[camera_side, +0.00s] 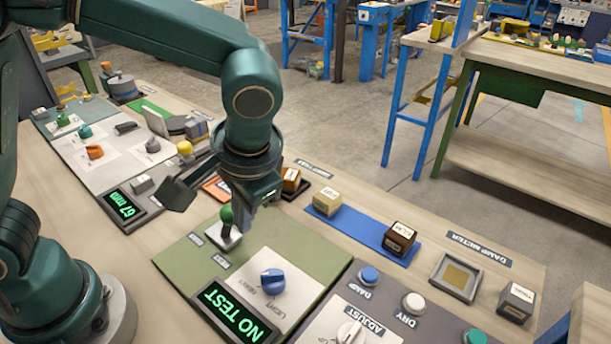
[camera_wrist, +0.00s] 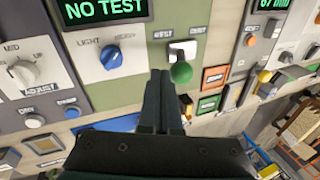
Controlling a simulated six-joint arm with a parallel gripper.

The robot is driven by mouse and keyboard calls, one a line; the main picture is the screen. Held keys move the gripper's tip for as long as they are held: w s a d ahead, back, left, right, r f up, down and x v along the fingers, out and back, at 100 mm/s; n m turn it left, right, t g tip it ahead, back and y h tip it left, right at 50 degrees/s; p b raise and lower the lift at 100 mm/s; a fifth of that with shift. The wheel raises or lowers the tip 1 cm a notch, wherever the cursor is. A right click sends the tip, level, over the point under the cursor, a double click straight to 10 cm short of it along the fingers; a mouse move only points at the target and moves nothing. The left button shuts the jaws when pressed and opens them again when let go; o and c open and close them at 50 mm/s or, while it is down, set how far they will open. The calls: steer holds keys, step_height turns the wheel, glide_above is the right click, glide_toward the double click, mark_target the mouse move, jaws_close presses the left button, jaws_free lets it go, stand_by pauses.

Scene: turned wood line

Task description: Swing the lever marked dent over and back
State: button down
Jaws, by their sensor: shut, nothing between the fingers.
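The lever with a green knob (camera_side: 226,214) stands on a small pale plate (camera_side: 224,236) on the green panel (camera_side: 190,258). In the wrist view its green knob (camera_wrist: 181,72) hangs toward the camera below the plate (camera_wrist: 186,48). Small labels flank it, too small to read surely. My gripper (camera_side: 249,202) is shut and empty, pointing down just right of the knob in the side view. In the wrist view the shut fingers (camera_wrist: 161,74) lie just left of the knob; I cannot tell whether they touch it. The display (camera_side: 234,313) reads NO TEST.
A blue LIGHT/HEAVY knob (camera_side: 272,281) sits in front of the lever. Wooden blocks stand behind, on a blue strip (camera_side: 374,238). An ADJUST panel (camera_side: 352,312) with buttons is at the right. A 67 mm display (camera_side: 127,202) and other controls lie left.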

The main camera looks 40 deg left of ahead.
steer(key=shift+a, duration=0.2)
stand_by(0.3)
steer(key=shift+a+r+h, duration=0.35)
steer(key=shift+a+h, duration=0.2)
steer(key=shift+a, duration=0.05)
steer(key=shift+a+r+h, duration=0.3)
steer(key=shift+a+h, duration=0.25)
steer(key=a+h, duration=0.6)
steer(key=a, duration=0.1)
steer(key=shift+r, duration=0.45)
steer(key=shift+a+r, duration=0.1)
steer(key=shift+r, duration=0.1)
steer(key=shift+r, duration=0.6)
steer(key=shift+r, duration=0.1)
